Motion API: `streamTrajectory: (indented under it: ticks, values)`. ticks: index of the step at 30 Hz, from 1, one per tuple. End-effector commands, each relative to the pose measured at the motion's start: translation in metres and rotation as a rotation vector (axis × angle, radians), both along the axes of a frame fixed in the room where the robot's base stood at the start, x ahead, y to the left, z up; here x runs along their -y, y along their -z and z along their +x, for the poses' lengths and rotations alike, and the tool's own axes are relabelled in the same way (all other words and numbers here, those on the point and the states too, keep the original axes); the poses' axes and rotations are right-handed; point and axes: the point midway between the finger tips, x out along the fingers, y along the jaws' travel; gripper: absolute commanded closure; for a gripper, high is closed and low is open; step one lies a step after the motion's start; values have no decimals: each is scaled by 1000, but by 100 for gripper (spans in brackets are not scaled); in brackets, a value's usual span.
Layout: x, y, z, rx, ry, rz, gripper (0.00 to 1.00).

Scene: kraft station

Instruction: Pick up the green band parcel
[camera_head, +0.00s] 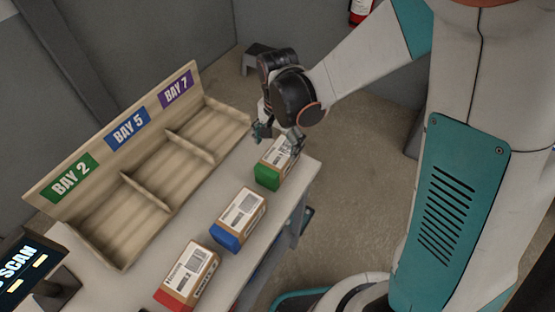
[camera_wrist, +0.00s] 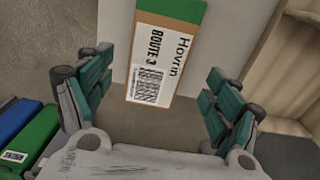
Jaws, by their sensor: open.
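The green band parcel (camera_head: 268,176) is a brown carton with a green end and a white label. It lies on the table, nearest my arm. My gripper (camera_head: 278,139) is open above its far part, one finger towards each side. In the wrist view the parcel (camera_wrist: 180,48) shows beyond and between my open fingers (camera_wrist: 160,82), with its green band at the top and its label facing me. The fingers look apart from it in that view; the exact height gap is hard to tell.
A blue-banded parcel (camera_head: 238,218) and a red-banded parcel (camera_head: 187,274) lie on the table in a row. A wooden sorter (camera_head: 128,180) with three labelled bays stands left of them. A scan screen (camera_head: 25,270) stands at lower left. Green and blue bins (camera_wrist: 35,140) show below the table.

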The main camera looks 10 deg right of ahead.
Motion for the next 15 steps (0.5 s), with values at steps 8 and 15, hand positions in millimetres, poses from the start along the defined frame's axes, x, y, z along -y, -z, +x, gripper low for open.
streamTrajectory:
  ticks: [8,15]
  values:
    - [0,19,-1,0,0,0,17]
    - [0,49,-5,0,-1,0,17]
